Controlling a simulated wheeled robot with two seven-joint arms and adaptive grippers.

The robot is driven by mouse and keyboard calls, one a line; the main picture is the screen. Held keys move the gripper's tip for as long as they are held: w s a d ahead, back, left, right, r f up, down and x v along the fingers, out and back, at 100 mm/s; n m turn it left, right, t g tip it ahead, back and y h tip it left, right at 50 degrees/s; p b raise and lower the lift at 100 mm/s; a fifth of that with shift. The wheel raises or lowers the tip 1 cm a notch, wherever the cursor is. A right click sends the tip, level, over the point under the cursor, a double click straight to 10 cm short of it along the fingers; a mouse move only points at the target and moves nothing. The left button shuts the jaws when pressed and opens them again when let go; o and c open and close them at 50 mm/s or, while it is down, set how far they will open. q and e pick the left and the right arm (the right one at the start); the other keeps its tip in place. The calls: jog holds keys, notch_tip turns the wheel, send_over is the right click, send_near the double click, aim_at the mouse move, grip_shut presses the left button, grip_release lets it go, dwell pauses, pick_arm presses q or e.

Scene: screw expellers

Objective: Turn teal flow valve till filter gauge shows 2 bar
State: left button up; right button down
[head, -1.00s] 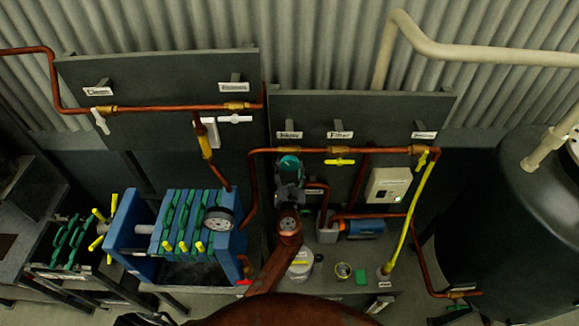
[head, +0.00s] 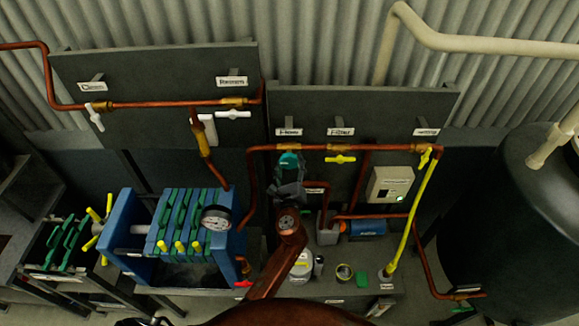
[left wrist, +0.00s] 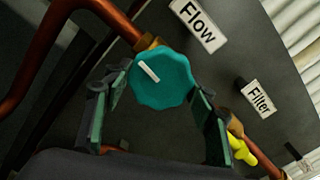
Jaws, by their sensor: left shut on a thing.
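The teal flow valve (head: 289,159) is a round knob on the copper pipe below the Flow label. In the left wrist view the knob (left wrist: 165,80) has a scalloped edge and a white slanted mark. My left gripper (head: 289,172) is at the knob, with its fingers on either side of it and shut on it. In the left wrist view its two green-padded fingers (left wrist: 160,92) flank the knob. The round white gauge (head: 216,220) is on the blue filter press; its reading is too small to tell. My right gripper is not in view.
A yellow valve handle (head: 340,159) is right of the knob, below the Filter label (head: 341,132). A control box (head: 391,185) and a yellow hose (head: 411,214) are further right. Containers (head: 302,266) stand on the bench below. A dark tank (head: 507,215) is at the right.

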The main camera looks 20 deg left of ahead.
pick_arm(q)
jog(key=n+b, duration=0.2)
jog(key=n, duration=0.2)
jog(key=shift+n, duration=0.3)
dwell(0.4)
jog(key=o, duration=1.2)
